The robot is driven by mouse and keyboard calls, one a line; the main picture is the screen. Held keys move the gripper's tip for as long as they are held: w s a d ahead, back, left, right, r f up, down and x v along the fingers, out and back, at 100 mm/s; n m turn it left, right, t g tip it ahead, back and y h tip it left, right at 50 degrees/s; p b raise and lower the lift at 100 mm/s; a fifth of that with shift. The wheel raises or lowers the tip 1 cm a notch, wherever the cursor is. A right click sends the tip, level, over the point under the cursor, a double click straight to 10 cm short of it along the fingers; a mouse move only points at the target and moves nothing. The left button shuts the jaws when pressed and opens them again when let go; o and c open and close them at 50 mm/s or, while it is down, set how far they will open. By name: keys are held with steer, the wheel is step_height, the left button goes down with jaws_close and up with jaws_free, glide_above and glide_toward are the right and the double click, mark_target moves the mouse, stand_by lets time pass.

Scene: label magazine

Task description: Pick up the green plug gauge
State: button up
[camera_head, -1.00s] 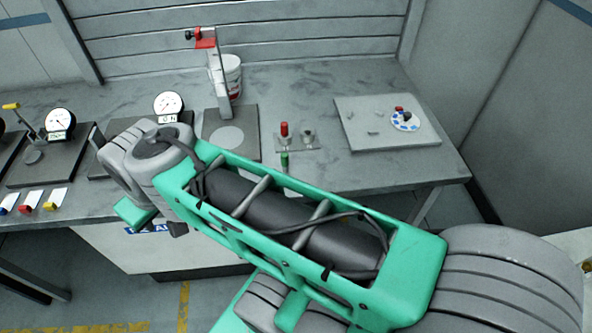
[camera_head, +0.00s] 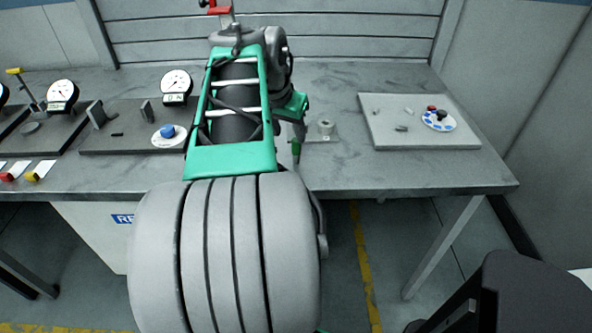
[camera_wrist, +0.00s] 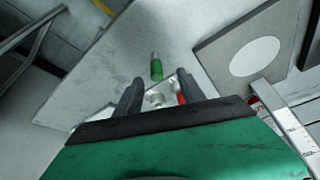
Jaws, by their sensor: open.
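The green plug gauge (camera_head: 296,149) lies near the front edge of the grey workbench, below a small metal plate. In the wrist view, the green gauge (camera_wrist: 156,70) shows its green body and a silver end, just beyond the fingertips. My gripper (camera_head: 299,134) is over the bench beside this plate, close to the gauge. In the wrist view, my gripper (camera_wrist: 159,82) has its two dark fingers apart, with nothing held between them. Whether the fingers reach down around the gauge cannot be told.
The small metal plate (camera_head: 328,138) bears a silver ring; a red part (camera_wrist: 181,98) shows by the right finger. A grey board (camera_head: 376,128) with small parts and a round dish (camera_head: 438,121) lies right. Dial gauges (camera_head: 176,82) stand left. Bench between is clear.

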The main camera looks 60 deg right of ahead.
mark_target(295, 142)
steer(key=x, duration=0.8)
steer(key=shift+s+d+r, duration=0.1)
steer(key=shift+s+d, duration=0.05)
steer(key=shift+s, duration=0.25)
jaws_close()
